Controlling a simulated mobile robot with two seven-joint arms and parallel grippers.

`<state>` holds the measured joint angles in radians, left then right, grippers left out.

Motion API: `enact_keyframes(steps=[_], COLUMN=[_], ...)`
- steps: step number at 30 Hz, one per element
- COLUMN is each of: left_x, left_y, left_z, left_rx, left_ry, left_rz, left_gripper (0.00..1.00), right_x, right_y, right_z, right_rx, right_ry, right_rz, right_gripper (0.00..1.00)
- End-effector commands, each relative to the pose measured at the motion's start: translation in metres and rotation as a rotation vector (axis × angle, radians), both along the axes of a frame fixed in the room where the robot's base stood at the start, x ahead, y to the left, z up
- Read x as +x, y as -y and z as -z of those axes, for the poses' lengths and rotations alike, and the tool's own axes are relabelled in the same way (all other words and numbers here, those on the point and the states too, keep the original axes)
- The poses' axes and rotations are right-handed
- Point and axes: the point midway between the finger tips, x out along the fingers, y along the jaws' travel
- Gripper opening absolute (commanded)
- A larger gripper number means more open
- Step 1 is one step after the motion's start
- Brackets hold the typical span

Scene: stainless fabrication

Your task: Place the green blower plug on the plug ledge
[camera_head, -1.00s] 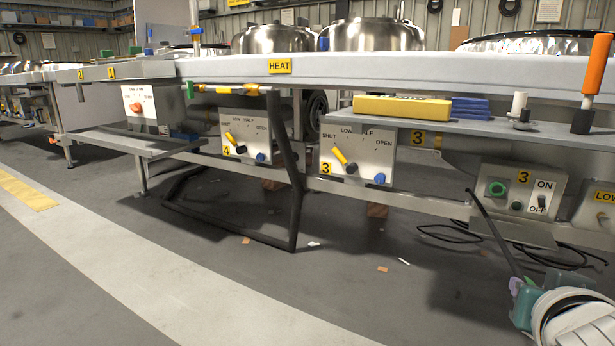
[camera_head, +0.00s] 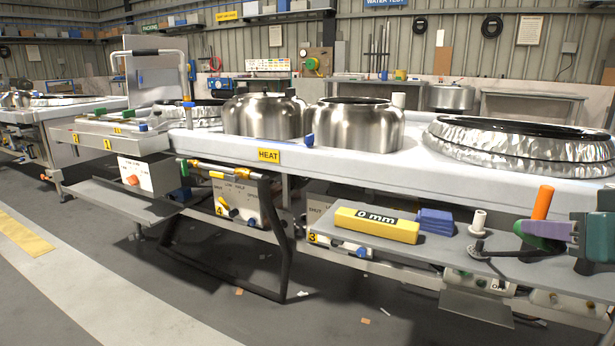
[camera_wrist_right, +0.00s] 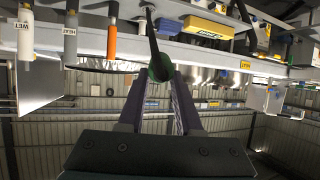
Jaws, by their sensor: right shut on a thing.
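My right gripper (camera_head: 556,231) comes in from the right edge in the head view, above the right part of a grey shelf. Its purple fingers are shut on the green blower plug (camera_head: 531,236). A black cable leads left from the plug. In the right wrist view the plug (camera_wrist_right: 160,67) sits between the fingertips, with the dark cable rising from it. The grey shelf (camera_head: 440,253) runs under the white table; no label shows whether it is the plug ledge. A smaller grey plate (camera_head: 476,309) juts out below it. My left gripper is not in view.
On the shelf are a yellow 0 mm block (camera_head: 376,225), blue pads (camera_head: 436,221), a white spool (camera_head: 478,222) and an orange handle (camera_head: 543,202) close behind the plug. A control box (camera_head: 470,282) hangs below. Steel domes (camera_head: 262,117) stand on the white table (camera_head: 360,157).

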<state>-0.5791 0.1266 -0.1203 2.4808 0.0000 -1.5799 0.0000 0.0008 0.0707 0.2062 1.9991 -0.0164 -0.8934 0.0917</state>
Motion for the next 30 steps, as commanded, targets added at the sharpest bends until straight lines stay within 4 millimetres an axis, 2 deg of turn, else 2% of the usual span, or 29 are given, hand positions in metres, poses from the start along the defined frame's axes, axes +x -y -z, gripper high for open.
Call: enact_keyframes(steps=[1,8,15,18,21,28,30], left_x=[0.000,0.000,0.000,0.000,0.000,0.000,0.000], left_y=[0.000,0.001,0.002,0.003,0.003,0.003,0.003], left_z=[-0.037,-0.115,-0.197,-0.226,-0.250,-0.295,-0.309], left_rx=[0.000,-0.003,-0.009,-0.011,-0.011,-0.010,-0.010], left_ry=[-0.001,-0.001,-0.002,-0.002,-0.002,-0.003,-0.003], left_rz=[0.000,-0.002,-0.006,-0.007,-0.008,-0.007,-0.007], left_gripper=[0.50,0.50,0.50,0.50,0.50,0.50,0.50], right_x=[-0.002,-0.017,-0.055,-0.076,-0.095,-0.137,-0.135], right_y=[-0.004,-0.041,-0.085,-0.102,-0.116,-0.139,-0.139], right_z=[-0.048,-0.177,-0.305,-0.348,-0.381,-0.439,-0.451], right_rx=[-0.006,-0.010,-0.011,-0.010,-0.007,-0.004,0.001], right_ry=[0.005,0.005,0.003,0.001,-0.001,-0.002,-0.003], right_rz=[-0.050,-0.350,-0.708,-0.855,-0.980,-1.218,-1.209], right_gripper=[0.00,0.00,0.00,0.00,0.00,0.00,0.00])
